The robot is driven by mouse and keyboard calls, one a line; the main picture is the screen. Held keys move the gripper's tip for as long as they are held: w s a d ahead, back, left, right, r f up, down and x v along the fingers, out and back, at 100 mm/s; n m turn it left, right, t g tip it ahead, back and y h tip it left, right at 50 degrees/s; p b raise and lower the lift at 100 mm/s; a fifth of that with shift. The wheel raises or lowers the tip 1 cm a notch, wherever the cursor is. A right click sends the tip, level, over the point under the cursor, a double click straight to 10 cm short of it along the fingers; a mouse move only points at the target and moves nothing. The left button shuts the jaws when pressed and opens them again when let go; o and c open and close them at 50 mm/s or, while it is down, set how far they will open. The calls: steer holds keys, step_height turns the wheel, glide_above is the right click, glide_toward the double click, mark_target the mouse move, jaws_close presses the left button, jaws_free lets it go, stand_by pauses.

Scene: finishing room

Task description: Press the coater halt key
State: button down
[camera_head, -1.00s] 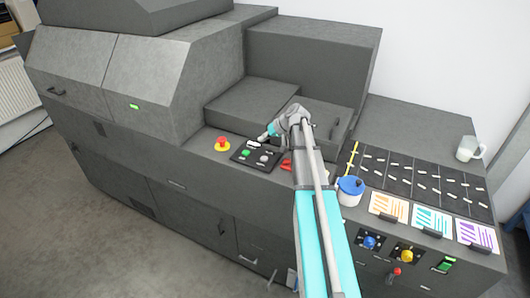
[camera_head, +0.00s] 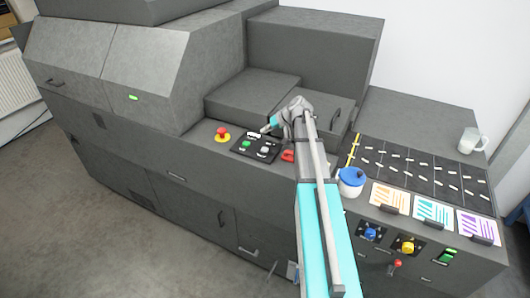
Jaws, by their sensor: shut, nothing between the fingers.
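A small black key panel (camera_head: 268,143) lies on the machine's grey ledge. It carries a green key (camera_head: 246,144), a pale grey key (camera_head: 264,152) and a white label or key (camera_head: 254,135) near its back edge. Which one is the coater halt key cannot be read at this size. My gripper (camera_head: 265,130) is shut and empty, with its tip over or just behind the panel's back edge, close to the white piece. Whether it touches the panel cannot be told.
A red mushroom button on a yellow base (camera_head: 222,134) stands left of the panel. A red object (camera_head: 288,155) lies right of it, beside my arm. A blue-lidded white pot (camera_head: 351,182), colour cards (camera_head: 389,197) and a glass mug (camera_head: 471,141) are further right. Grey housings rise behind.

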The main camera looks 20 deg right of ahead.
mark_target(262, 149)
steer(key=shift+f+b, duration=3.1)
steer(key=shift+f, duration=0.3)
steer(key=shift+f+b, duration=0.9)
steer(key=shift+r, duration=0.1)
steer(key=shift+r+p, duration=0.8)
steer(key=shift+p, duration=0.1)
steer(key=shift+r+p, duration=2.5)
